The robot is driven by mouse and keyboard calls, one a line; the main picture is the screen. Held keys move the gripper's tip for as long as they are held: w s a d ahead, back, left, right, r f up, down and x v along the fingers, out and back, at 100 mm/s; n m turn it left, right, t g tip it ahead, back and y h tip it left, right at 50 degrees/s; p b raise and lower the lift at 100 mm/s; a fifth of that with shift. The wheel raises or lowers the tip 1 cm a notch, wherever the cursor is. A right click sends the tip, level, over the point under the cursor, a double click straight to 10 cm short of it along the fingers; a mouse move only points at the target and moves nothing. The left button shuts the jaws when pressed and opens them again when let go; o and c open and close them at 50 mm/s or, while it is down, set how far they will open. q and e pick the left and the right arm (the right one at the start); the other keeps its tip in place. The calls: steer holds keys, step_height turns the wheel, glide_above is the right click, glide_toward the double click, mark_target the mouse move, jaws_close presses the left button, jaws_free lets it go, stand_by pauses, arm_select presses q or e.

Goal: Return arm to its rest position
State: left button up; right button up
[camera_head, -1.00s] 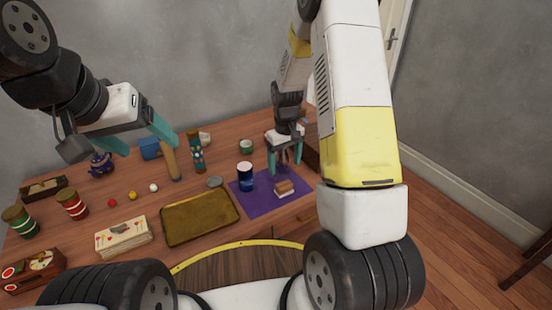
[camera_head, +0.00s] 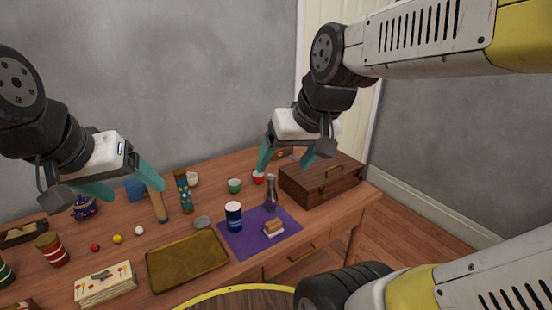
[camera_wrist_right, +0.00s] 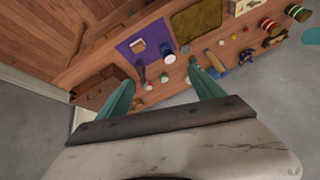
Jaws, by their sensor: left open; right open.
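My right gripper (camera_head: 284,158) is open and empty, raised above the back right of the table near the wooden case. In the right wrist view its two teal fingers (camera_wrist_right: 160,95) stand wide apart with nothing between them. My left gripper (camera_head: 122,192) is open and empty above the left back of the table, with a wooden cylinder beside its right finger.
A brown wooden case (camera_head: 322,179) stands at the table's right end. A brass tray (camera_head: 187,262), a book (camera_head: 104,284), small balls (camera_head: 117,239), a patterned cylinder (camera_head: 183,192), a green cup (camera_head: 234,185) and a purple teapot (camera_head: 84,208) also stand on the table.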

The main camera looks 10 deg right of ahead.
steer(key=shift+s+a+r+t, duration=0.1)
steer(key=shift+s+r+t, duration=0.1)
steer(key=shift+s, duration=0.55)
steer(key=shift+s+a+r+t, duration=0.1)
steer(key=shift+s+r, duration=0.05)
steer(key=shift+s, duration=0.6)
